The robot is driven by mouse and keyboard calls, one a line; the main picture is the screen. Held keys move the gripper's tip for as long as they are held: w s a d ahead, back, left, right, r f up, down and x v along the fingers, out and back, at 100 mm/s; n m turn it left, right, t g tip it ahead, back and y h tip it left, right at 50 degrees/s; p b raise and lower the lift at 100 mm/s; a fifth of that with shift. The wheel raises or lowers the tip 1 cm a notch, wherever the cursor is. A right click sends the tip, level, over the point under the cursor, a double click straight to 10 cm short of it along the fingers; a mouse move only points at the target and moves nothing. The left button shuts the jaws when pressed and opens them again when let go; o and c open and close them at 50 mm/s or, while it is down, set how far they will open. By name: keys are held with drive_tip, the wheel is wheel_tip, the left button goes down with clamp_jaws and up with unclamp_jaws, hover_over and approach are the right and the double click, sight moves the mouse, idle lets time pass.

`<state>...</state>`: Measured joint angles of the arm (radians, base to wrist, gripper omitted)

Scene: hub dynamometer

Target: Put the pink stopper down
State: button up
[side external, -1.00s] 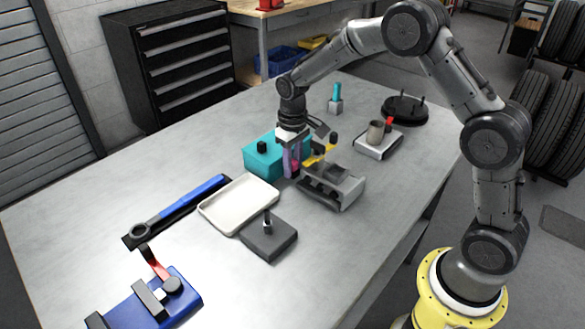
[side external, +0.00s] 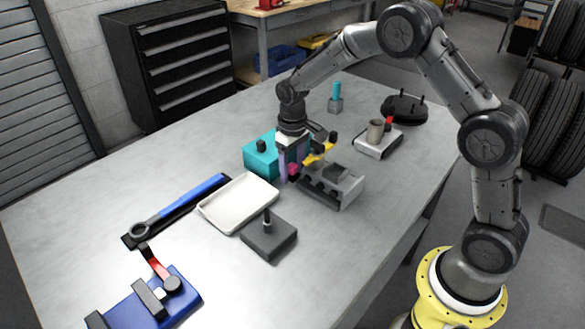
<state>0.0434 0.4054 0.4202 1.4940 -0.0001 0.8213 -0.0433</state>
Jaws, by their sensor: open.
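The pink stopper (side external: 293,170) is small and partly hidden behind my gripper's finger. It sits low, between the teal box and the grey block fixture. My gripper (side external: 290,175) points down around it, with its fingers open. I cannot tell whether the stopper touches a finger, or exactly what it rests on.
The teal box (side external: 260,160) with a black knob stands just left of my gripper. The grey fixture (side external: 335,190) with a yellow-handled part is close on the right. A white tray (side external: 238,202) and a dark block with a peg (side external: 268,240) lie in front. Bare table is at lower centre.

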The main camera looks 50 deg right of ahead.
sight(293, 165)
wheel_tip(293, 165, up, 12)
drive_tip(key=shift+r, duration=0.25)
drive_tip(key=s+a+r+t, duration=0.1)
drive_tip(key=s+r, duration=0.4)
drive_tip(key=s, duration=0.5)
drive_tip(key=s+r+t, duration=0.3)
drive_tip(key=s+r, duration=0.2)
drive_tip(key=s, duration=0.6)
drive_tip(key=shift+s+a, duration=0.3)
drive_tip(key=shift+a, duration=0.05)
drive_tip(key=shift+t, duration=0.8)
drive_tip(key=s+f, duration=0.1)
drive_tip(key=s, duration=0.1)
drive_tip(key=s+f, duration=0.1)
drive_tip(key=s, duration=0.2)
drive_tip(key=s+f, duration=0.1)
drive_tip(key=s, duration=0.2)
drive_tip(key=shift+a, duration=0.15)
